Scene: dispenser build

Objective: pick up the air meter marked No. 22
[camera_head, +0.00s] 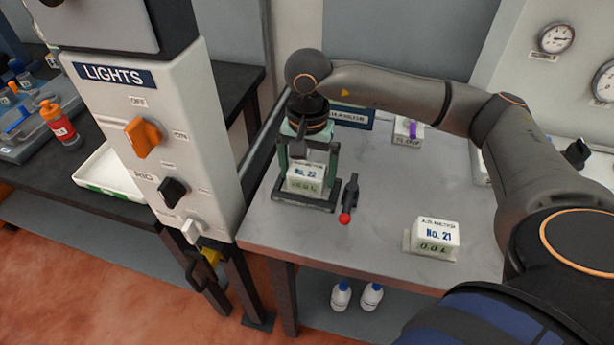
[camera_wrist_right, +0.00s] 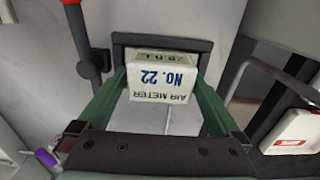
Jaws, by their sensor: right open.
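The air meter marked No. 22 (camera_head: 304,177) is a small white box with a greenish display. It sits on a dark base (camera_head: 318,206) at the table's left end. In the right wrist view the meter (camera_wrist_right: 163,80) appears upside down, between the fingers. My right gripper (camera_head: 306,160) points down over it, its green fingers on either side. The gripper is open, and in the right wrist view a gap shows beside the meter (camera_wrist_right: 160,85). I cannot tell whether either finger touches it. My left gripper is not in view.
A dark lever with a red knob (camera_head: 345,217) stands just right of the base. The No. 21 meter (camera_head: 438,234) sits at the front right. A small box with a purple part (camera_head: 410,130) is behind. The LIGHTS panel (camera_head: 150,130) rises close on the left.

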